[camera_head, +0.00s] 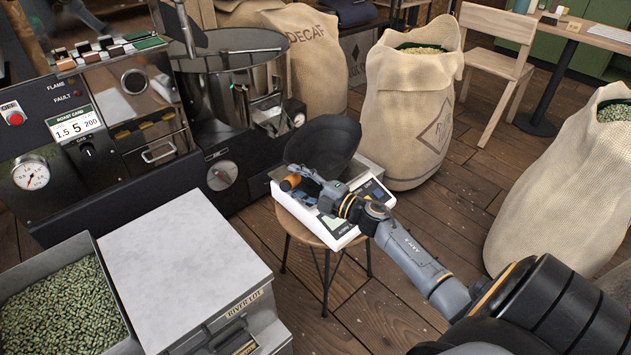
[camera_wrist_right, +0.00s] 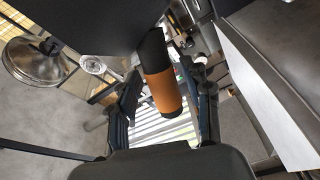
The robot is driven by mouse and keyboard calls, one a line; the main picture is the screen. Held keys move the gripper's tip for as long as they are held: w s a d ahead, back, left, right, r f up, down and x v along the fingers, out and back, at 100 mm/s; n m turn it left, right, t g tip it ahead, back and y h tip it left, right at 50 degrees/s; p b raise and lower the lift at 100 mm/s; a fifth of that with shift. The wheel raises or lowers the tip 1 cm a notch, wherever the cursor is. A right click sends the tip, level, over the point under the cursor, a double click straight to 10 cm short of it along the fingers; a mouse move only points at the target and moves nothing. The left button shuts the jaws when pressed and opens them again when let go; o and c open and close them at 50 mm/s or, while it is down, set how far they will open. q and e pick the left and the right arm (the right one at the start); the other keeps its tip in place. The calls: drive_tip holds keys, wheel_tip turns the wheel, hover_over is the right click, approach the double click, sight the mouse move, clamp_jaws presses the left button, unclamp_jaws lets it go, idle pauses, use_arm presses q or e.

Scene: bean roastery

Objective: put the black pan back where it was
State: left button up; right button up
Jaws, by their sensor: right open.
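The black pan (camera_head: 322,143) sits tilted toward me at the back of a white scale (camera_head: 335,238). Its short handle, with an orange grip (camera_head: 289,183), points toward the left. My right gripper (camera_head: 302,185) reaches in from the right above the scale, its fingers by the handle. In the right wrist view the orange-and-black handle (camera_wrist_right: 161,88) lies between the two open fingers (camera_wrist_right: 163,108), with no clear contact. The pan's dark body (camera_wrist_right: 110,22) fills the upper part there. My left gripper is not in view.
The scale stands on a small round wooden stool (camera_head: 312,238). A roaster (camera_head: 215,140) with a round metal tray is behind left. A grey-topped bin (camera_head: 175,260) and a box of green beans (camera_head: 60,315) are front left.

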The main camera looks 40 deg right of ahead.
drive_tip(key=v, duration=1)
drive_tip(key=s+a+f+m+g+h, duration=0.55)
drive_tip(key=f+m+h, duration=0.45)
drive_tip(key=m, duration=0.4)
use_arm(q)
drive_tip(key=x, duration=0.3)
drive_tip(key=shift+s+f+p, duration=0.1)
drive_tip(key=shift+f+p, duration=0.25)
use_arm(e)
drive_tip(key=s+a+f+m+g+y, duration=0.1)
drive_tip(key=s+a+f+g+y, duration=0.1)
drive_tip(key=s+a, duration=0.5)
drive_tip(key=s+a+f+m+g+y, duration=0.1)
drive_tip(key=s+a+f+g, duration=0.3)
drive_tip(key=s, duration=0.6)
drive_tip(key=a+g+y, duration=0.1)
drive_tip(key=a+g, duration=0.1)
drive_tip(key=a, duration=0.1)
drive_tip(key=shift+g, duration=0.35)
drive_tip(key=shift+s+a+f, duration=0.1)
